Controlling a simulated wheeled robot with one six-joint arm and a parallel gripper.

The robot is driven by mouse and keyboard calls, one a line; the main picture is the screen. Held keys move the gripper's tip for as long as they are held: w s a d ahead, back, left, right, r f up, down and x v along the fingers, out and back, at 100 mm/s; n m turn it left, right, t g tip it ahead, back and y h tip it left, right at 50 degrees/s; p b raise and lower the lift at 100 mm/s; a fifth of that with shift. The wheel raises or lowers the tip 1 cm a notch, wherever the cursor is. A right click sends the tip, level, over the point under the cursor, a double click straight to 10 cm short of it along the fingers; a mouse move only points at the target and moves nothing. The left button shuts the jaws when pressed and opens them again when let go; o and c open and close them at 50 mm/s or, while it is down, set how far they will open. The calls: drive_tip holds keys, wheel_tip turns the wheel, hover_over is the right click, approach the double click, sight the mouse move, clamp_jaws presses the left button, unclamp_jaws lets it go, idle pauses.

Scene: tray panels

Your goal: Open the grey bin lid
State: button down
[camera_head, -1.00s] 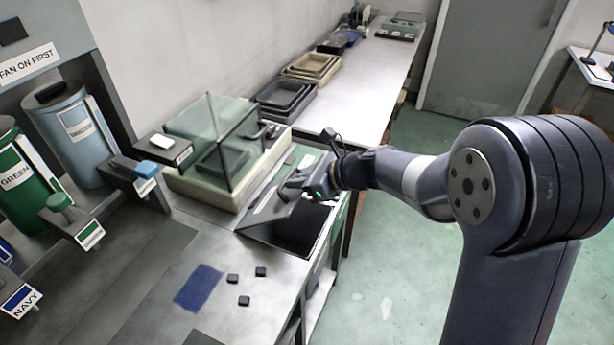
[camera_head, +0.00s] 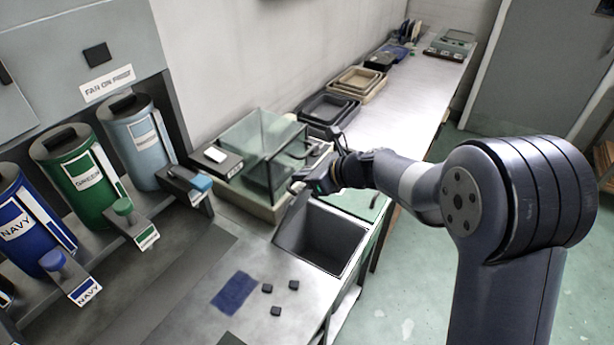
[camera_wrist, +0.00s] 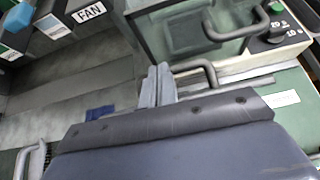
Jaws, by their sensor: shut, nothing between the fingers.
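The grey bin (camera_head: 322,238) is set in the bench, and its dark inside shows in the head view. The lid is raised; only a thin grey edge (camera_head: 291,211) seems to show at the bin's left, below my gripper, and its exact angle is unclear. My gripper (camera_head: 304,184) is above the bin's far left corner. In the wrist view its fingers (camera_wrist: 157,86) are together with nothing between them. A grey bar handle (camera_wrist: 208,70) is close beside the fingertips there; whether they touch is unclear. My gripper body hides much of the lower wrist view.
A glass-covered box (camera_head: 265,150) stands just behind the bin, close to my gripper. Navy, green and pale blue canisters (camera_head: 150,150) line the left. Several small dark blocks (camera_head: 276,311) and a blue patch (camera_head: 234,292) lie in front. Stacked trays (camera_head: 330,108) are further back.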

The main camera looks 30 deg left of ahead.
idle(0.4)
drive_tip(key=shift+d+r+p, duration=0.1)
drive_tip(key=shift+r+p, duration=0.25)
drive_tip(key=shift+r, duration=0.1)
drive_tip(key=d+r+p, duration=0.4)
drive_tip(key=r, duration=0.3)
drive_tip(key=shift+s+d+r+p, duration=0.2)
drive_tip(key=shift+d+r+p, duration=0.15)
drive_tip(key=shift+d, duration=0.05)
drive_tip(key=a+f+b, duration=0.1)
drive_tip(key=f, duration=0.1)
drive_tip(key=a+f+b, duration=0.1)
drive_tip(key=f+b, duration=0.1)
drive_tip(key=a+f+b, duration=0.1)
drive_tip(key=a+f, duration=0.1)
drive_tip(key=f, duration=0.1)
drive_tip(key=shift+w, duration=0.15)
drive_tip(key=shift+w+a+f+b, duration=0.1)
drive_tip(key=shift+a+f+b, duration=0.45)
drive_tip(key=shift+f+b, duration=0.25)
drive_tip(key=shift+d, duration=0.1)
